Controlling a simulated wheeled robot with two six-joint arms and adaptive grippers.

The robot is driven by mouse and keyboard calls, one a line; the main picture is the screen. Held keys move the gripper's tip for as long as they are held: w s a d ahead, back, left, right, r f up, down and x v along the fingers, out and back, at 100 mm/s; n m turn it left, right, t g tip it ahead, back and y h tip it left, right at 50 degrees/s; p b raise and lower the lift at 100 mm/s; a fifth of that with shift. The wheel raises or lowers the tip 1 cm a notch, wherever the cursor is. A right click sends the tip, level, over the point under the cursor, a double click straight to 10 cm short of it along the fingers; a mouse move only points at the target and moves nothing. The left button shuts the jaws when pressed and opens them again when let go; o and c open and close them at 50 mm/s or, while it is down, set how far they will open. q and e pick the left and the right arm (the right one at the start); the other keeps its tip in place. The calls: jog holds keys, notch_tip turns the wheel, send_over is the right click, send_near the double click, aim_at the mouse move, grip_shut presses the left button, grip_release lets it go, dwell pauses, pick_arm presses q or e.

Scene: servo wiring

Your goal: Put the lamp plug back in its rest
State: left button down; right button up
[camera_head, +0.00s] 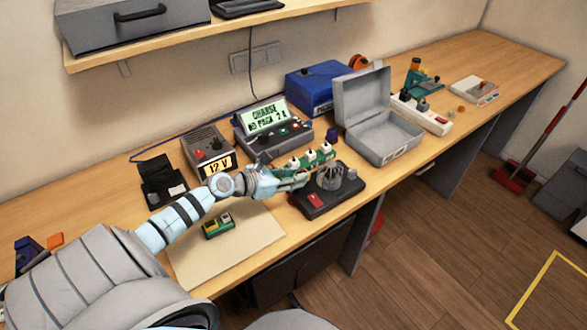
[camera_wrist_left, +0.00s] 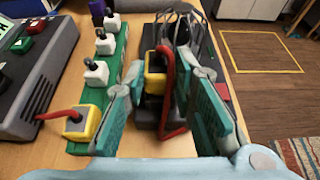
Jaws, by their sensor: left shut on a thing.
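My left gripper (camera_wrist_left: 160,85) is shut on a yellow plug (camera_wrist_left: 156,72) with a red lead that loops up and down on its right side. The plug is between the fingertips, close beside the green strip and in front of the black unit. The green strip (camera_head: 318,158) carries several white-topped pieces; in the left wrist view it (camera_wrist_left: 75,148) lies left of the gripper. Another yellow piece with a red lead (camera_wrist_left: 82,122) sits at its near end. In the head view, my left gripper (camera_head: 290,180) hides the held plug. My right gripper is out of view.
A black base with a wire cage (camera_head: 330,178) stands right of the gripper. The charger display unit (camera_head: 270,125) and 12 V box (camera_head: 208,150) stand behind. An open grey case (camera_head: 385,140) is farther right. A green and yellow block (camera_head: 218,225) lies on the pale mat (camera_head: 235,260).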

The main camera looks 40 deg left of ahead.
pick_arm(q)
jog(key=shift+f+b, duration=0.35)
jog(key=shift+f, duration=0.15)
jog(key=c, duration=1.2)
grip_release()
jog(key=shift+c, duration=0.2)
jog(key=shift+s+a+r, duration=0.1)
jog(key=shift+s, duration=0.1)
jog(key=v, duration=0.7)
jog(key=shift+s, duration=0.1)
